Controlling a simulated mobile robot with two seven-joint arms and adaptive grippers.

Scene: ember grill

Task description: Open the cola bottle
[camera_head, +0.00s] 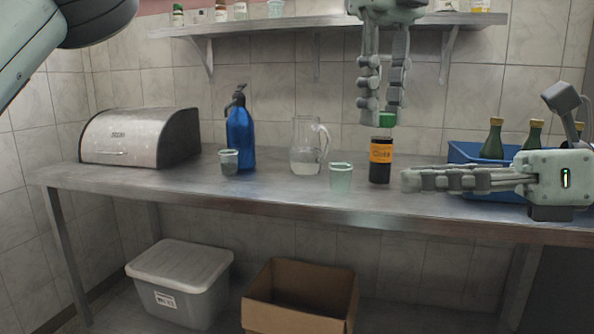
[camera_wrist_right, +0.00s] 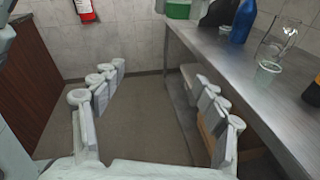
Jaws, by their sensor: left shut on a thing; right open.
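The cola bottle (camera_head: 380,172) stands upright on the metal counter, dark with an orange label. Its dark edge also shows at the right of the right wrist view (camera_wrist_right: 313,92). My left gripper (camera_head: 383,117) points down from above and is shut on a green cap (camera_head: 387,120). The cap appears a little above the bottle's top, apart from it. My right gripper (camera_head: 408,180) lies level at the counter's front, just right of the bottle in the head view. In the right wrist view it is open (camera_wrist_right: 160,74), with nothing between its fingers.
The counter (camera_head: 285,197) also bears a green cup (camera_head: 341,178), a glass pitcher (camera_head: 305,150), a blue siphon (camera_head: 240,135), a small cup (camera_head: 229,162) and a bread box (camera_head: 130,137). A blue crate (camera_head: 462,152) with green bottles (camera_head: 493,140) stands right. A shelf (camera_head: 320,24) hangs above.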

